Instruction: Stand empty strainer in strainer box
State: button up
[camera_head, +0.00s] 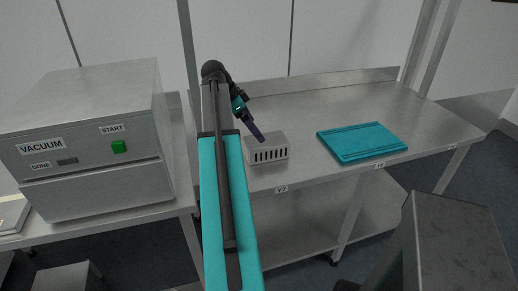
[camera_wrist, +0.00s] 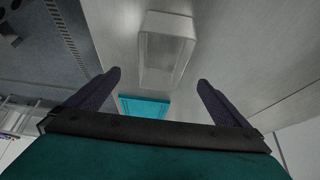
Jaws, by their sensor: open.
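A small grey box with a row of slots in its front (camera_head: 268,150) stands on the steel table near its front edge; it looks like the strainer box. A pale, box-shaped thing (camera_wrist: 165,50), probably the same box, shows ahead of my fingers in the wrist view. I cannot make out a separate strainer in either view. My gripper (camera_head: 261,137) is just above and behind the box's left side in the head view. In the wrist view my gripper (camera_wrist: 160,88) has its two dark fingers wide apart with nothing between them.
A teal board (camera_head: 362,142) lies flat to the right of the box; it also shows in the wrist view (camera_wrist: 143,106). A vacuum machine (camera_head: 88,140) stands on the left table (camera_head: 180,170). The steel table (camera_head: 320,105) is clear behind the box and board.

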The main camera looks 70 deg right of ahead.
jog(key=shift+f, duration=0.1)
jog(key=p, duration=0.2)
send_near(268, 143)
jog(key=shift+s+a+f, duration=0.45)
jog(key=shift+s, duration=0.25)
jog(key=shift+s+a+f, duration=0.45)
jog(key=shift+s+a, duration=0.05)
jog(key=shift+s, duration=0.2)
jog(key=shift+s+a+f, duration=0.45)
jog(key=shift+s+f, duration=0.05)
jog(key=shift+s, duration=0.2)
jog(key=shift+d+p+x, duration=0.25)
jog(key=shift+p+x, duration=0.6)
jog(key=shift+x, duration=1.65)
jog(key=shift+f, duration=0.1)
jog(key=shift+c, duration=0.4)
